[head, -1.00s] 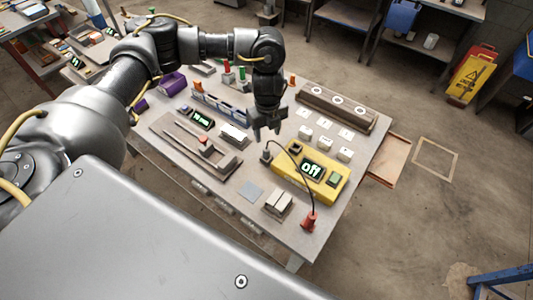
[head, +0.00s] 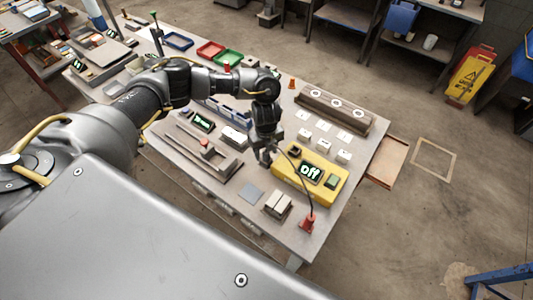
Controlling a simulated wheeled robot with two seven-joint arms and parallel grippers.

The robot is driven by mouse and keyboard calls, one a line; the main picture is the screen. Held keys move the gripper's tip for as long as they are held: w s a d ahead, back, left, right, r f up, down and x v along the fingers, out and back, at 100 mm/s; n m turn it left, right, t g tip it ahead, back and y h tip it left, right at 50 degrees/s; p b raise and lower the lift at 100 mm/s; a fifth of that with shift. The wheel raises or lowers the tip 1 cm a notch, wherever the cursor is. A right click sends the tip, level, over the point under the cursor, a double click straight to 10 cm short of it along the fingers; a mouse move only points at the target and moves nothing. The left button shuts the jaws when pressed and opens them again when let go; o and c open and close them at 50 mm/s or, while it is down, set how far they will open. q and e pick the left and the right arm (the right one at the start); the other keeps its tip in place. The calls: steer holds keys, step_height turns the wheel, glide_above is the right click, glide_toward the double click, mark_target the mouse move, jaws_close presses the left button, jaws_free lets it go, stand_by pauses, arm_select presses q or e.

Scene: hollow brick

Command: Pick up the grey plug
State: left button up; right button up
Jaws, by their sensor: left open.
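My left gripper (head: 266,158) points down just left of the yellow box (head: 328,190), low over the table, with its jaws open. The grey plug is at this spot and is mostly hidden by the gripper. I cannot tell whether the fingers touch it. Its thin dark cable (head: 305,176) arcs from the gripper over the yellow box to a red base (head: 307,222) at the box's near side. The box has a dark square socket (head: 295,151) and a display (head: 310,172) reading "off". My right gripper is not in view.
A slider board with a red knob (head: 206,145) lies to the left. A small two-part box (head: 277,204) stands nearer me.

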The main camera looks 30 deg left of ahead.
arm_select(q)
steer(key=shift+f, duration=0.8)
steer(key=shift+c, duration=0.4)
steer(key=c, duration=1)
steer(key=shift+r, duration=0.15)
